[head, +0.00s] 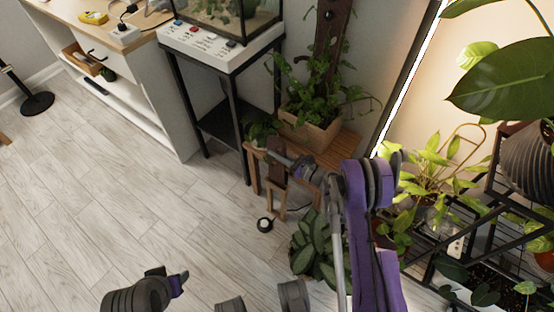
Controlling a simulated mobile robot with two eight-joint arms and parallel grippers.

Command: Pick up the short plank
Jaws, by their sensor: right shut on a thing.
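The short plank (276,172) is a dark brown piece standing roughly upright at the left end of a low wooden bench (335,152). My right gripper (284,159) reaches it from the right, at the end of my purple arm, and is shut on its upper part. I cannot tell whether the plank still touches the bench. My left arm's dark end with a purple tip (178,283) shows at the bottom left, far from the plank. Its jaws cannot be made out.
A planter box (311,130) and a small plant stand on the bench. A leafy plant (313,248) and a small round black-and-white object (265,225) are on the floor below. A black stand (234,115) is left of the bench. The floor at left is mostly clear.

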